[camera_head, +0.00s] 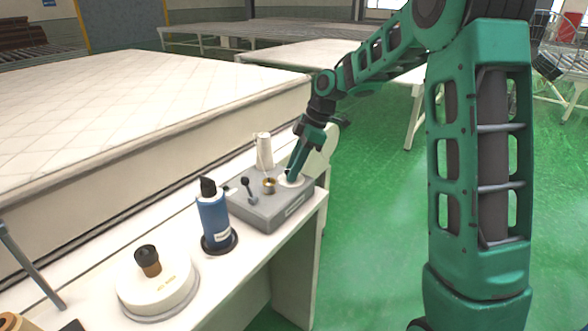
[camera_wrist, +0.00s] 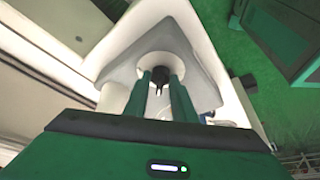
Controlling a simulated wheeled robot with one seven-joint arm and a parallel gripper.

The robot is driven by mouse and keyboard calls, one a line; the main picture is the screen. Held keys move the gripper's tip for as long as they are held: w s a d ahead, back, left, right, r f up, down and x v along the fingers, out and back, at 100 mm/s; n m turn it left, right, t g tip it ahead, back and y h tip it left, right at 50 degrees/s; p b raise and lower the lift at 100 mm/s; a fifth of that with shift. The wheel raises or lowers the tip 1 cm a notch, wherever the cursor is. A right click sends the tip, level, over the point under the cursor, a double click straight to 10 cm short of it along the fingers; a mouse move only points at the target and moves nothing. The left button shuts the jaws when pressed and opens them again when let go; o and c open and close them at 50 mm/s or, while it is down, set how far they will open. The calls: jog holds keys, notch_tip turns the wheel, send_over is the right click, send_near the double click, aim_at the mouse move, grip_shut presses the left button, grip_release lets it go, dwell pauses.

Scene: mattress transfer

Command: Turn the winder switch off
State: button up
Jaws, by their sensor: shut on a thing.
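A grey winder box (camera_head: 265,212) stands on the white bench top. A small lever with a black knob (camera_head: 246,184) sticks up from its left part; I cannot tell whether it is on or off. A brass-coloured round part (camera_head: 268,185) sits beside the lever. The fingertips' contact is partly hidden.
A white thread cone (camera_head: 264,150) stands behind the box. A blue bottle (camera_head: 213,217) and a round white container with a brown knob (camera_head: 157,290) stand on the bench to the left. A mattress (camera_head: 130,105) lies behind.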

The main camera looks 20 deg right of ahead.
jog(key=shift+w+d+r, duration=0.1)
jog(key=shift+w+d, duration=0.2)
jog(key=shift+d, duration=0.05)
jog(key=o, duration=0.9)
jog(key=shift+o, duration=0.6)
jog(key=shift+s+a, duration=0.1)
jog(key=shift+a, duration=0.05)
jog(key=v, duration=1)
jog(key=shift+r, duration=0.3)
jog(key=s+d+f+m+h, duration=0.1)
jog(key=s+d+f+m, duration=0.2)
jog(key=s+m, duration=0.4)
jog(key=s+d+f+m+h, duration=0.2)
jog(key=s+d+m, duration=0.3)
jog(key=s, duration=1.4)
jog(key=s+d+f+m+g+h, duration=0.1)
jog(key=s+d+f+m, duration=0.2)
jog(key=s+m, duration=0.7)
jog(key=s+d, duration=0.2)
jog(key=s, duration=0.1)
jog(key=shift+f, duration=0.3)
